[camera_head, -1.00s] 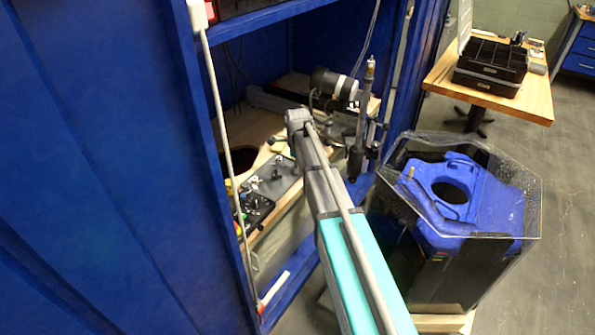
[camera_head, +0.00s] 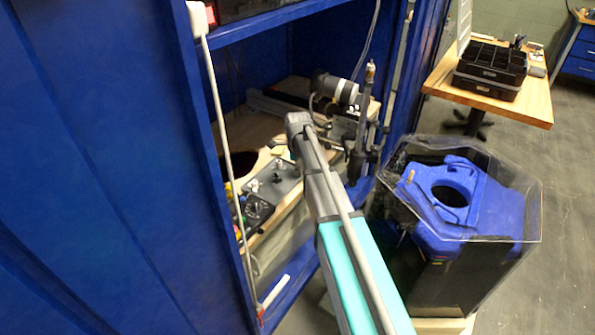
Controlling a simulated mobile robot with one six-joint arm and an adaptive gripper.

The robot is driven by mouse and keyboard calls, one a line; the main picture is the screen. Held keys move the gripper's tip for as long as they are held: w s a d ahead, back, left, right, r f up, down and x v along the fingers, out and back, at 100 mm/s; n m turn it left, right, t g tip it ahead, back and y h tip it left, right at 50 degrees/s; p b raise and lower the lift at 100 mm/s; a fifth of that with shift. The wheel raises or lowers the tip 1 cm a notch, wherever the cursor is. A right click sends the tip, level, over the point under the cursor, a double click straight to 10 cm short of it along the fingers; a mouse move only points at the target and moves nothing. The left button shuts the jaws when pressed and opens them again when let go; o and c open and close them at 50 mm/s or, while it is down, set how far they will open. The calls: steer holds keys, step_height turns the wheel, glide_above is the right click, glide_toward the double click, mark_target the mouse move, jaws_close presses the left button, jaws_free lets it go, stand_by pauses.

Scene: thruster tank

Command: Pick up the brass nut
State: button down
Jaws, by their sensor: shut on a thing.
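My arm reaches away from the camera into the blue cabinet, and its end joint hangs over the wooden bench inside. My gripper (camera_head: 281,149) shows only as a small dark and pale patch just left of the arm's end, partly hidden by it. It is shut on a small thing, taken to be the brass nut. The nut itself is too small and too hidden to make out clearly. The gripper is above the bench, near the far end of a grey plate; its exact height cannot be told.
The grey plate with small parts (camera_head: 277,180) and a black device with knobs (camera_head: 256,211) lie on the bench. A round dark opening is behind them. A stand with a cylinder (camera_head: 336,88) is right of the arm. A clear-topped blue bin (camera_head: 480,200) stands outside, at right.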

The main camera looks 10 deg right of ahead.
steer(key=shift+r, duration=0.2)
steer(key=shift+r+p, duration=0.8)
steer(key=shift+p, duration=0.15)
steer(key=s+r+p, duration=1.1)
steer(key=s, duration=0.3)
